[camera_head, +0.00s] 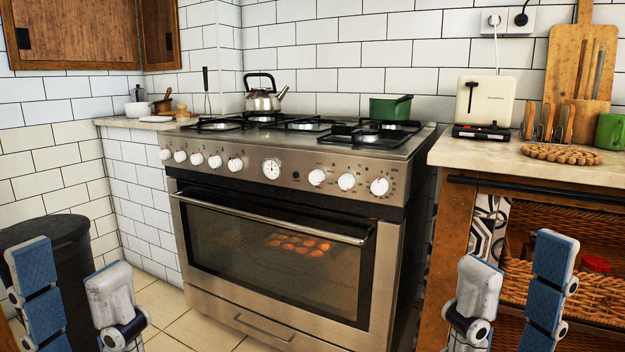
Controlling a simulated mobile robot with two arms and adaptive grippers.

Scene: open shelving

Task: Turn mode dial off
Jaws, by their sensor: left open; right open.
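A steel stove (275,215) stands in the middle of the head view. Its front panel carries a row of several white round knobs, with a clock-like dial (271,169) near the middle. A white knob (380,187) sits at the panel's right end, with another (347,182) beside it. I cannot tell which knob is the mode dial or read its setting. Behind the oven door glass, round food items (298,244) look lit. My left gripper (75,290) is open at the lower left. My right gripper (510,290) is open at the lower right. Both are apart from the stove.
The oven door handle (270,219) sticks out below the knobs. A kettle (264,98) and green pot (390,107) stand on the hob. A dark bin (75,250) is at left. A counter with shelves (530,172) and a toaster (485,103) is at right.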

